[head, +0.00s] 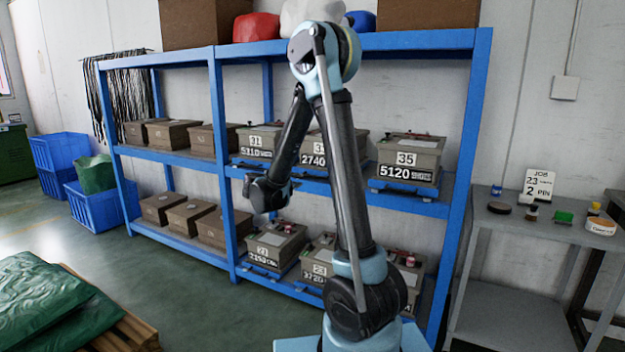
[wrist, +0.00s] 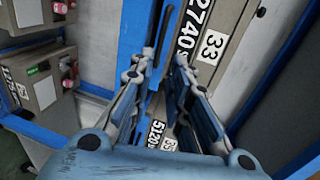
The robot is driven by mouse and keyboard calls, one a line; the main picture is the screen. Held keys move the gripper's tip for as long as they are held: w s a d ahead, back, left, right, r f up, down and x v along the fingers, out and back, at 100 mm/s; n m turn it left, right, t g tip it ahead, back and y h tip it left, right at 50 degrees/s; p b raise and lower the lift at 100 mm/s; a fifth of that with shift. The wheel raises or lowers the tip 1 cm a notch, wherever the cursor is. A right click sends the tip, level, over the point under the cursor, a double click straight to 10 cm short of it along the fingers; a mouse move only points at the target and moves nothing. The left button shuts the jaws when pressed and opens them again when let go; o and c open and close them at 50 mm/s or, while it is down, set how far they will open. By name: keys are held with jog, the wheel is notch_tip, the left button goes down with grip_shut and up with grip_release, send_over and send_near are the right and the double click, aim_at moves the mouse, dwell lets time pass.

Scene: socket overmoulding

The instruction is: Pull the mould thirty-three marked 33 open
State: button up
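The mould marked 33 (head: 312,161) stands on the middle shelf in the head view, between moulds 31 and 35. My arm crosses in front of it and hides part of its number. In the wrist view its front (wrist: 213,46) shows the white 33 tag and the figures 2740, tilted, at the upper right. My gripper (wrist: 162,64) has its fingers apart with nothing held between them. In the head view my gripper (head: 267,192) hangs in front of the rack, left of and lower than mould 33. It looks apart from the mould.
Mould 31 (head: 258,141) and mould 35 (head: 408,158) flank it. More moulds (head: 275,245) fill the lower shelf. A blue rack upright (head: 225,165) stands at the left. A grey table (head: 535,228) with a job card (head: 538,187) is at the right. Green sacks (head: 45,305) lie front left.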

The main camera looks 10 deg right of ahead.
aim_at(313, 176)
jog(key=x, duration=1.7)
jog(key=shift+a, duration=0.1)
grip_shut()
